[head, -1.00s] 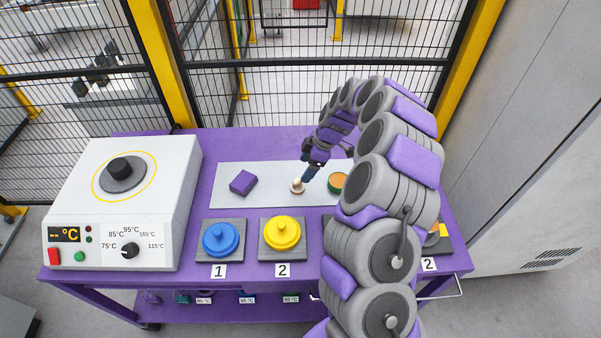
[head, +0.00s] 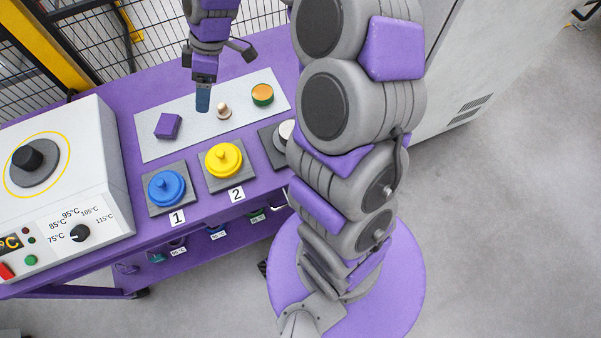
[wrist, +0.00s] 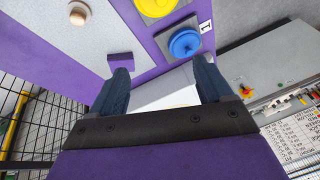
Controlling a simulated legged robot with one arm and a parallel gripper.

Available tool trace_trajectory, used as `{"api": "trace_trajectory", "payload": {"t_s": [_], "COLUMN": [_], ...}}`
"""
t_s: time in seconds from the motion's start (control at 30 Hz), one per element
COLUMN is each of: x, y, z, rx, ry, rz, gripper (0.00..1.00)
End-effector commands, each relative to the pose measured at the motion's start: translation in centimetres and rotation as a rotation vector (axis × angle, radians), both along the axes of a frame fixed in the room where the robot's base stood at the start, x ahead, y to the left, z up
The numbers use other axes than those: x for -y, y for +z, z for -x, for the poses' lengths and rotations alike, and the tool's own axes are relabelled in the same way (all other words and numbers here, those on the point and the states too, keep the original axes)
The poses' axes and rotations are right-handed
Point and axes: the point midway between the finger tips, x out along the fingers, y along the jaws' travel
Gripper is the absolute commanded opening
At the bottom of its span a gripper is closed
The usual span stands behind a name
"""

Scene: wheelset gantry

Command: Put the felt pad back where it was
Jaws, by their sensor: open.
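No object can be surely told as the felt pad. A small purple block (head: 168,126) lies on the left part of the light grey mat (head: 152,150); it also shows in the wrist view (wrist: 121,60), just beyond the left finger. A small pale knobbed piece (head: 223,111) stands on the mat's middle, and a round green piece with an orange top (head: 262,94) on its right part. My gripper (head: 203,100) is open and empty, above the mat between the purple block and the knobbed piece. In the wrist view its fingers (wrist: 162,75) are spread with nothing between them.
A white heater box (head: 75,180) stands at the left. A blue lid (head: 167,188) and a yellow lid (head: 223,160) sit on grey plates along the front, labelled 1 and 2. My arm hides the bench's right side. A mesh fence (head: 90,40) stands behind.

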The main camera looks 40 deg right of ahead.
Motion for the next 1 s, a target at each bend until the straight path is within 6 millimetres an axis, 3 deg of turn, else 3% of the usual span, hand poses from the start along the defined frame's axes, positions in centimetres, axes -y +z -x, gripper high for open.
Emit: {"api": "trace_trajectory", "payload": {"t_s": [0.2, 0.5, 0.8, 1.0], "x": [-1.0, -0.3, 2.0, 3.6], "y": [3.1, 5.0, 4.9, 4.3], "z": [6.3, 15.4, 24.4, 29.3], "rx": [-0.078, -0.184, -0.270, -0.306], "ry": [-0.132, -0.385, -0.718, -0.936], "rz": [0.070, 0.201, 0.343, 0.411], "gripper": [0.79, 0.79, 0.79, 0.79]}}
